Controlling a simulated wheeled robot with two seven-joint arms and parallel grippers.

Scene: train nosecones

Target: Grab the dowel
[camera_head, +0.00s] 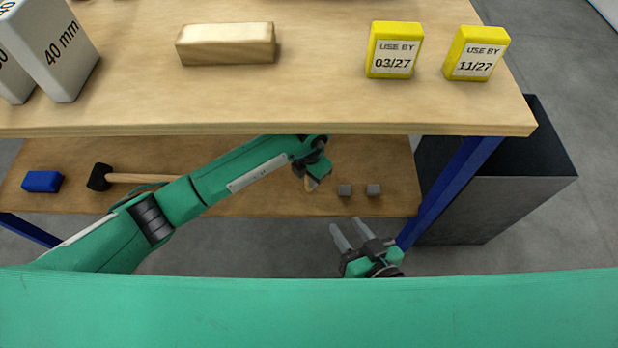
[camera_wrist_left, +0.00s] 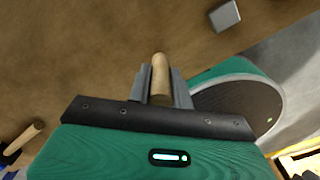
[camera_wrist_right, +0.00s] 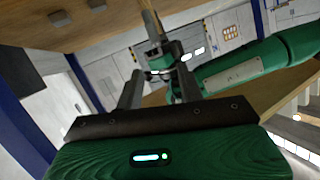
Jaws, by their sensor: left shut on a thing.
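My left gripper (camera_head: 314,180) is at the lower shelf, below the upper board's front edge. In the left wrist view the wooden dowel (camera_wrist_left: 160,62) stands between its two fingers, which are shut on it. The dowel's rounded end shows past the fingertips. In the head view the dowel is mostly hidden by the gripper, with only a small tan part (camera_head: 308,184) showing. My right gripper (camera_head: 347,227) is open and empty, in front of the lower shelf and to the right of the left gripper. Its spread fingers also show in the right wrist view (camera_wrist_right: 155,85).
Two small grey cubes (camera_head: 344,190) (camera_head: 374,190) lie right of the left gripper. A mallet (camera_head: 100,177) and a blue block (camera_head: 42,181) lie at the lower shelf's left. The upper board (camera_head: 300,105) overhangs the shelf. A blue post (camera_head: 440,190) stands right of the right gripper.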

